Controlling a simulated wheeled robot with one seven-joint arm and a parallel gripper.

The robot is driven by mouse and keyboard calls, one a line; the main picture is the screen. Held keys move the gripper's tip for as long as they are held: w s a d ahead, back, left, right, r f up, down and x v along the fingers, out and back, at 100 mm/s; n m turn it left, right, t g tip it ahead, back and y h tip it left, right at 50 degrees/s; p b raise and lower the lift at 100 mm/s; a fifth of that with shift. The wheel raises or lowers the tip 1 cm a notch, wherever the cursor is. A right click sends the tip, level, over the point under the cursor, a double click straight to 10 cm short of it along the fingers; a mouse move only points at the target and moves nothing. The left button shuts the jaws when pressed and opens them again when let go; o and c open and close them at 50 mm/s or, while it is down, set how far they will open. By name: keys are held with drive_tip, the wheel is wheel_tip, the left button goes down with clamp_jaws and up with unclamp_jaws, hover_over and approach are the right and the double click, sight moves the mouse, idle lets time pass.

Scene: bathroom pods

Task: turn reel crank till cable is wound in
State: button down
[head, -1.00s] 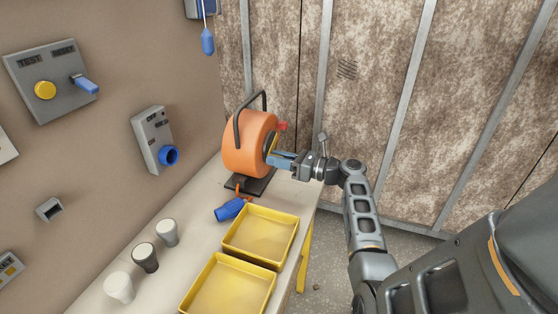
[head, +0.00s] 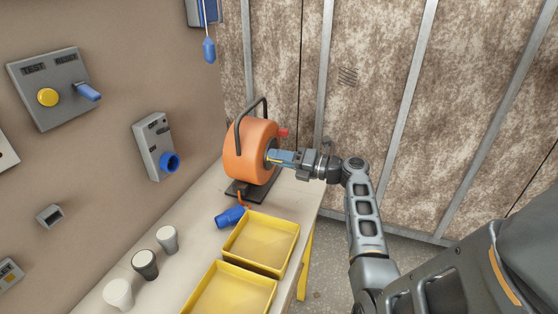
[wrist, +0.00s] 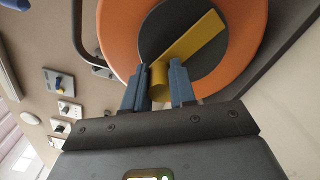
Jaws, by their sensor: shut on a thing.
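The orange cable reel (head: 249,150) stands on a black base on the bench, with a black carrying handle (head: 240,132) over it. In the wrist view its dark hub (wrist: 180,28) carries a yellow crank (wrist: 196,40) with a round knob (wrist: 159,80). My gripper (wrist: 160,88) is shut on the crank knob, one blue finger on either side. The head view also shows my gripper (head: 278,158) at the reel's right face, hiding most of the crank. A short orange cable runs from the reel's base to a blue plug (head: 229,217) lying on the bench.
Two yellow trays (head: 262,240) lie at the bench's right edge. Several cups (head: 145,264) stand on the left side. The wall at left holds a panel with a yellow button (head: 48,97) and a box with a blue socket (head: 169,162).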

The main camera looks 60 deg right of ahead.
drive_tip(key=shift+d+r+m, duration=0.1)
drive_tip(key=shift+r+m, duration=0.05)
drive_tip(key=shift+m, duration=0.35)
drive_tip(key=c, duration=0.9)
unclamp_jaws()
drive_tip(key=shift+s+d+b, duration=0.15)
drive_tip(key=shift+s+b, duration=0.1)
drive_tip(key=shift+s, duration=1.7)
drive_tip(key=shift+s+d+b, duration=0.15)
drive_tip(key=shift+s+b, duration=0.1)
drive_tip(key=shift+s, duration=1.7)
